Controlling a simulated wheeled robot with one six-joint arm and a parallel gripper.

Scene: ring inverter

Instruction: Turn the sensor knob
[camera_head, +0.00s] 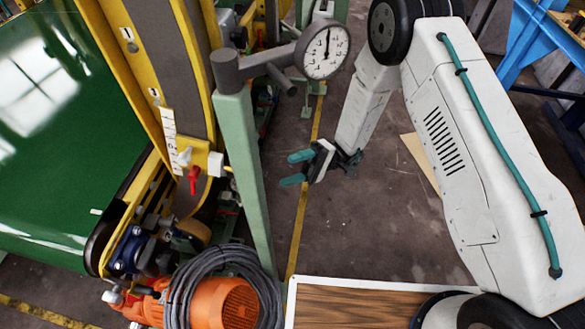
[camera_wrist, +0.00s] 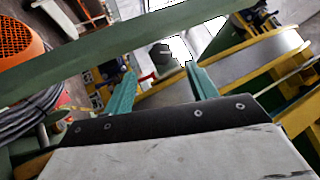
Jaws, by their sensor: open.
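No part is plainly labelled as the sensor knob. In the head view a small white knob (camera_head: 184,157) and a red lever-like handle (camera_head: 193,180) sit on the yellow machine frame, beside a white box (camera_head: 215,163). My gripper (camera_head: 295,168) is open and empty, its teal fingers pointing left toward the green post, apart from these parts. In the wrist view my gripper (camera_wrist: 160,74) has both fingers spread. A dark grey-green cylinder (camera_wrist: 163,57) shows between and beyond them; I cannot tell whether it is the knob.
A green post (camera_head: 246,170) stands between my gripper and the knobs, with a dial gauge (camera_head: 326,50) on its side arm. The floor right of the post is clear.

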